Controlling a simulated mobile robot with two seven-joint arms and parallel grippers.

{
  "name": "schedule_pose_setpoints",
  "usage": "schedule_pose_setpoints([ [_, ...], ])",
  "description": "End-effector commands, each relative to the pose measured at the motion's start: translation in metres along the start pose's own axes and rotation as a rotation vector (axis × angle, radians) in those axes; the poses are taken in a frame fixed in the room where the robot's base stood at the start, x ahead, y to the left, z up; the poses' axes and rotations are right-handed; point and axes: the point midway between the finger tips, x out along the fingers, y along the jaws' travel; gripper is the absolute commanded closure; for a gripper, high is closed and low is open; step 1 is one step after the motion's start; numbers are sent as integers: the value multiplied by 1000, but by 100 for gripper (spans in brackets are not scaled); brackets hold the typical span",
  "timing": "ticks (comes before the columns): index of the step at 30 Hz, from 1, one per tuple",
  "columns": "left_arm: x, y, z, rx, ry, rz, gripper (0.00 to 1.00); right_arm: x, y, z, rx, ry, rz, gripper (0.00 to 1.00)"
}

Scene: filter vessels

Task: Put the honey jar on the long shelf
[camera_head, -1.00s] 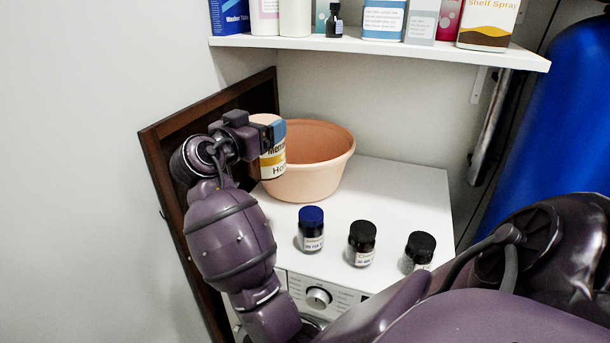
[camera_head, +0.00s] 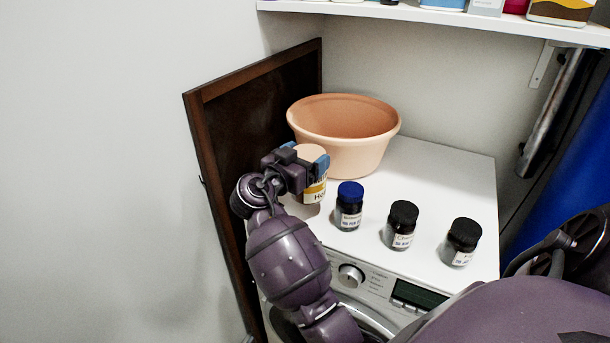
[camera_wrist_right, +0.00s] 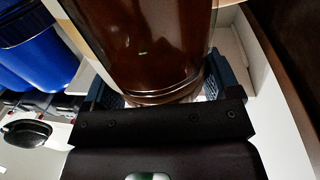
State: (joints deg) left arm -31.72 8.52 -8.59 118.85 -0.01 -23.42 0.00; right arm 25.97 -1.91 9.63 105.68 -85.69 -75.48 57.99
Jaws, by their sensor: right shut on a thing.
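The honey jar (camera_head: 314,191), with a pale lid and a yellow and white label, is between the fingers of my right gripper (camera_head: 306,156) in the head view. The gripper is shut on it from the side. The jar is upright, left of the blue-capped bottle and in front of the basin; whether its base touches the white top cannot be told. The wrist view shows the jar's brown body (camera_wrist_right: 145,45) between the blue finger pads (camera_wrist_right: 165,88). The long white shelf (camera_head: 440,17) is on the wall at the top, mostly cut off. My left gripper is not in view.
A terracotta basin (camera_head: 345,155) stands on the white washing machine (camera_head: 440,170). A blue-capped bottle (camera_head: 349,207) and black-capped bottles (camera_head: 402,226) (camera_head: 463,242) stand along its front. A dark-framed board (camera_head: 215,140) leans at left. Several containers stand on the shelf, including a brown-patterned one (camera_head: 562,10).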

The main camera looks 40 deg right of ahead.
Motion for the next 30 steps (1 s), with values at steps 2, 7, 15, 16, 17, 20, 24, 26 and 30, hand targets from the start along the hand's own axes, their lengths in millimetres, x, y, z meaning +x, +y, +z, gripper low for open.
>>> schedule_pose_setpoints([
  [2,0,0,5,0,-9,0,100,0,0,14,-6,2,0,91],
  [7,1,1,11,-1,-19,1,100,0,0,37,-5,2,1,91],
  [15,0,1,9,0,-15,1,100,0,0,45,1,3,0,91],
  [16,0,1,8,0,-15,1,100,0,0,44,1,3,0,91],
  [17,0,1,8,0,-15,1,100,0,0,44,1,3,0,91],
  [20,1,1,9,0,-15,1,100,0,0,45,1,3,0,91],
  [24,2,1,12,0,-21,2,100,0,0,49,-1,2,0,91],
  [26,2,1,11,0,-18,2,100,0,0,50,-2,-1,1,10],
  [30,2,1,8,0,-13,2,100,0,0,49,-2,-1,0,0],
])
